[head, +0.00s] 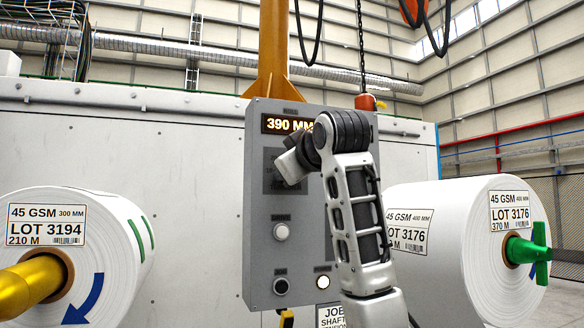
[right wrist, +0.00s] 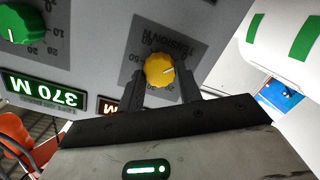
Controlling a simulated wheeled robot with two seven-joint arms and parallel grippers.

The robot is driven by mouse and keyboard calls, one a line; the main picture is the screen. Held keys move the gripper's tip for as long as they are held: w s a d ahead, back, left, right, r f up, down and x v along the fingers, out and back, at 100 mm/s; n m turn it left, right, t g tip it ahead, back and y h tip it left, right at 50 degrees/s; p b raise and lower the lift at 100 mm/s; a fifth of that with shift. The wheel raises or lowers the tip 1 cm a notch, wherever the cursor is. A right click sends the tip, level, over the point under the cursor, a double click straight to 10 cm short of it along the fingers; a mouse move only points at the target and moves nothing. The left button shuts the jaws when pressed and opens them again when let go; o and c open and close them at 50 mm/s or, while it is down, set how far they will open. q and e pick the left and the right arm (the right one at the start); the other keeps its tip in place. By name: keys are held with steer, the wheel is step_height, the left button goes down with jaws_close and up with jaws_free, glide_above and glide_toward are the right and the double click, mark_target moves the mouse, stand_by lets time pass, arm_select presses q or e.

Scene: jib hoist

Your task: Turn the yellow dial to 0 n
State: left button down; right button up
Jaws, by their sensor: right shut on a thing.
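The yellow dial (right wrist: 159,70) sits on a dark label plate (right wrist: 178,48) marked TENSION N, on the grey control panel (head: 262,215). In the right wrist view its white pointer line points to the right and slightly up in the picture; the scale numbers around it are only partly legible. My right gripper (right wrist: 162,84) has one finger on each side of the dial and is shut on it. In the head view my right arm covers the dial and the fingers. My left gripper is in neither view.
A green dial (right wrist: 18,24) and a lit green 370 M display (right wrist: 43,90) are beside the yellow dial. An amber display (head: 290,124) reads 390 MM. White rolls stand left (head: 110,225) and right (head: 450,215) of the panel. A chain hangs above the panel.

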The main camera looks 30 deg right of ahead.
stand_by(0.3)
steer(key=o, duration=1)
arm_select(q)
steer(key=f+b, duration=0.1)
steer(key=b, duration=0.2)
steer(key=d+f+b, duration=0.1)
steer(key=b, duration=0.2)
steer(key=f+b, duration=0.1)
steer(key=b, duration=0.1)
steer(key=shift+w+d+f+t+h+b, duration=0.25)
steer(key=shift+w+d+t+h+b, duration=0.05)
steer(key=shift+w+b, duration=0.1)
arm_select(e)
steer(key=v, duration=1.6)
